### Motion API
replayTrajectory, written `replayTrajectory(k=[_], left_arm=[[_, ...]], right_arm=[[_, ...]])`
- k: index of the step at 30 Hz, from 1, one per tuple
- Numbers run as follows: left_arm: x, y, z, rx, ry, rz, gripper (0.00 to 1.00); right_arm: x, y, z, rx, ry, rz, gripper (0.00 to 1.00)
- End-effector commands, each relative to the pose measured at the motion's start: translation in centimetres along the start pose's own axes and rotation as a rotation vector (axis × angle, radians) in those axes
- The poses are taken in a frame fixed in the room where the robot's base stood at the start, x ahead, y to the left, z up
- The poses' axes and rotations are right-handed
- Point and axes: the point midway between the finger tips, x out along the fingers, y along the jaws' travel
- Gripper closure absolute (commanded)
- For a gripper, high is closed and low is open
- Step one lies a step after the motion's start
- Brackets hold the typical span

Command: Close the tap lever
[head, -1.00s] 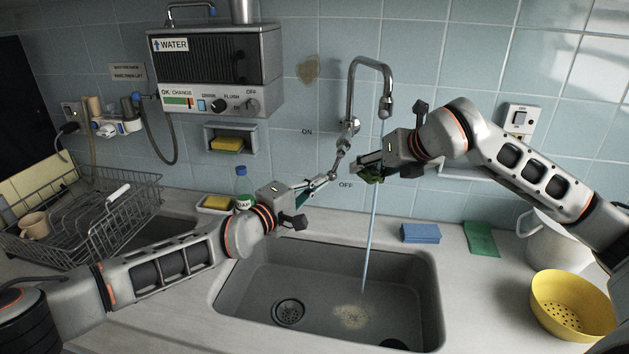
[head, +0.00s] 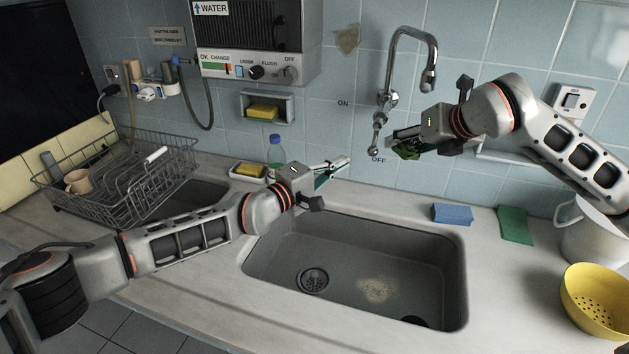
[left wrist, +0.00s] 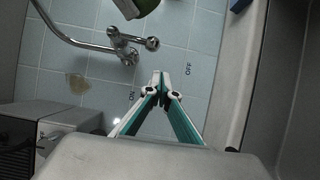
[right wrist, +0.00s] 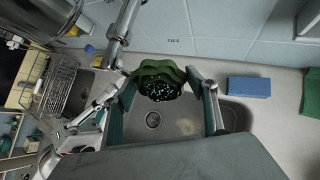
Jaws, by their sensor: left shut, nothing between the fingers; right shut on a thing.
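The chrome tap (head: 432,50) is on the tiled wall, its spout arching over the sink. The lever also shows in the left wrist view (left wrist: 135,40). No water runs from the spout. My left gripper (head: 346,163) is shut and empty, below and left of the lever end, apart from it. My right gripper (head: 393,146) is right of the lever and shut on a dark green, wavy-edged thing (right wrist: 160,68) with a speckled dark middle.
The sink (head: 340,240) is below, with a brown stain on its floor. A dish rack (head: 120,185) stands left. A bottle (head: 275,150) and sponge tray (head: 247,172) stand behind my left arm. A blue sponge (head: 452,214), green cloth (head: 515,224) and yellow colander (head: 598,300) lie right.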

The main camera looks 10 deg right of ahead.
Motion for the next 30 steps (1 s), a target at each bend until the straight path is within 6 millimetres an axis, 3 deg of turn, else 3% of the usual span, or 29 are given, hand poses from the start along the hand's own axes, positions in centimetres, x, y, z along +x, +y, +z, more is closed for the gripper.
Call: replayTrajectory(k=[21,30], left_arm=[[-8.1,-0.9,0.1,0.003,-0.003,0.000,1.00],[-8.6,0.2,1.0,0.025,-0.021,-0.001,1.00]], right_arm=[[0.0,0.0,0.0,0.000,-0.001,0.000,0.65],[0.0,0.0,0.0,0.000,-0.001,0.000,0.65]])
